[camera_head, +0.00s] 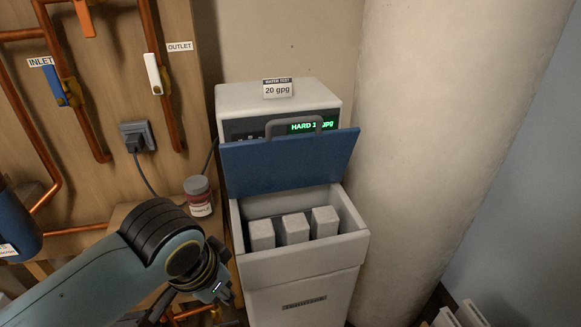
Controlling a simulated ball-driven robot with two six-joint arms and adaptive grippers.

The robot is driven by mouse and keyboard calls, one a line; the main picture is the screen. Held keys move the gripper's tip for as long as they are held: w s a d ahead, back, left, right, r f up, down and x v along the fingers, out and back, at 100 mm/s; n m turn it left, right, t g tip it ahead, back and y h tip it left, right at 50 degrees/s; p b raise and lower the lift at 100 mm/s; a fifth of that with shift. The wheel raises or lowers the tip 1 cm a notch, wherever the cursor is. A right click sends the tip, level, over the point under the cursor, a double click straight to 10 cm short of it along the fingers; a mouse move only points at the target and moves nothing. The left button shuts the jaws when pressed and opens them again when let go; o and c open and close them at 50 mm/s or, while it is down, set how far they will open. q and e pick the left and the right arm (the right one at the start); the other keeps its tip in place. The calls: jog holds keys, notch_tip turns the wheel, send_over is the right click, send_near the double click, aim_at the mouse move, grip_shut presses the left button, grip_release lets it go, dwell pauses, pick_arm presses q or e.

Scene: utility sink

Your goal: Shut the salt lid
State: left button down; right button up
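The blue salt lid (285,163) stands raised and tilted at the back of the salt bin, with a grey handle (293,124) on its upper edge. The white salt bin (303,264) is open, and three pale salt blocks (294,229) stand inside it. My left arm comes in from the lower left. My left gripper (205,308) is low, to the left of the bin's front and apart from the lid. Its fingers are dark and partly cut off by the bottom edge, so their opening is unclear. My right gripper is not in view.
The softener's display (311,126) glows green behind the lid, under a "20 gpg" card (277,88). Copper pipes and valves line the wooden board (107,83). A thick pale column (445,130) stands close on the right.

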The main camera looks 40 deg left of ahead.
pick_arm(q)
jog(key=w+r+n+p, duration=0.15)
jog(key=w+r, duration=0.35)
jog(key=r, duration=0.5)
notch_tip(320, 180, up, 20)
jog(key=f+n+y+p, duration=0.1)
jog(key=n+y, duration=0.2)
jog(key=n, duration=0.6)
send_over(291, 136)
jog(key=f+p, duration=0.1)
jog(key=f, duration=0.1)
jog(key=f+p, duration=0.2)
jog(key=f, duration=0.1)
jog(key=w+f+p, duration=0.1)
jog(key=f, duration=0.2)
jog(key=shift+a+f+p, duration=0.2)
jog(key=shift+a+p, duration=0.1)
jog(key=shift+a, duration=0.05)
jog(key=shift+s+d+f, duration=0.1)
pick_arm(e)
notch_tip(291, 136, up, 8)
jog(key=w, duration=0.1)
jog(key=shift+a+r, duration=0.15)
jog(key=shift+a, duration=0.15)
pick_arm(q)
jog(key=shift+f, duration=0.1)
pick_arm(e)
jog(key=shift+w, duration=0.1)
